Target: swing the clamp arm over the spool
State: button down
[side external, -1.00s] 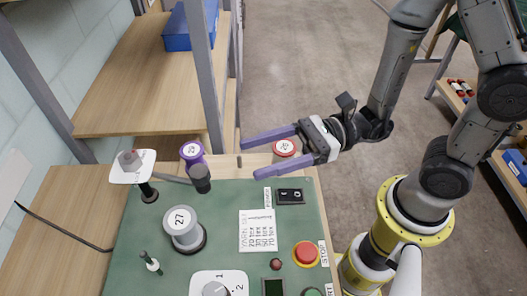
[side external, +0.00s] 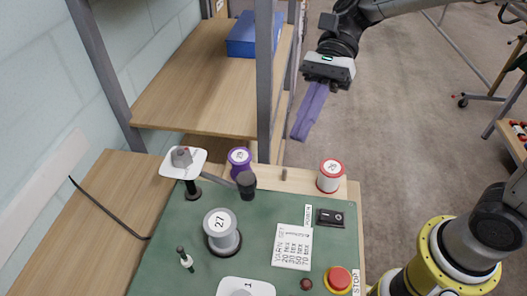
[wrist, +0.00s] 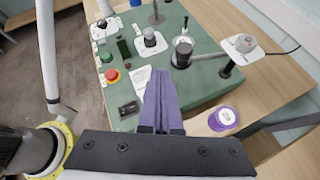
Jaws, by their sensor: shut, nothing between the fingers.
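The grey spool (side external: 220,236) marked 27 stands upright on a dark base on the green panel. The clamp arm (side external: 217,181) runs from a dark post under a white plate (side external: 170,166) to a black end knob (side external: 246,184). It lies beside the spool, on its far side, not over it. In the wrist view the knob (wrist: 181,56) partly hides the spool (wrist: 184,40). My gripper (side external: 300,137) is shut and empty, its purple fingers together and pointing down, above and beyond the panel's far edge, apart from the clamp arm. The fingers also show in the wrist view (wrist: 160,80).
A purple-rimmed spool (side external: 239,157) and a red-rimmed spool (side external: 330,176) stand on the wooden strip behind the panel. A metal shelf post (side external: 265,90) rises left of my gripper. A red stop button (side external: 339,278), a switch (side external: 330,217) and a small peg (side external: 185,260) occupy the panel.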

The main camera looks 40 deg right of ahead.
jog(key=w+d+r+n+t+h, duration=0.1)
jog(key=w+d+r+t+h, duration=0.15)
jog(key=w+d, duration=0.2)
send_near(255, 175)
jog(key=a+f, duration=0.3)
jog(key=f, duration=0.3)
jog(key=shift+a, duration=0.25)
jog(key=shift+f+g+y, duration=0.1)
jog(key=shift+g+y, duration=0.15)
jog(key=shift+s+a+m+t, duration=0.5)
jog(key=shift+s+a+m, duration=0.1)
jog(key=shift+m, duration=0.1)
jog(key=s+a+m+t, duration=0.2)
jog(key=s+a+m, duration=0.1)
jog(key=a, duration=0.2)
jog(key=shift+t, duration=0.3)
jog(key=shift+a, duration=0.15)
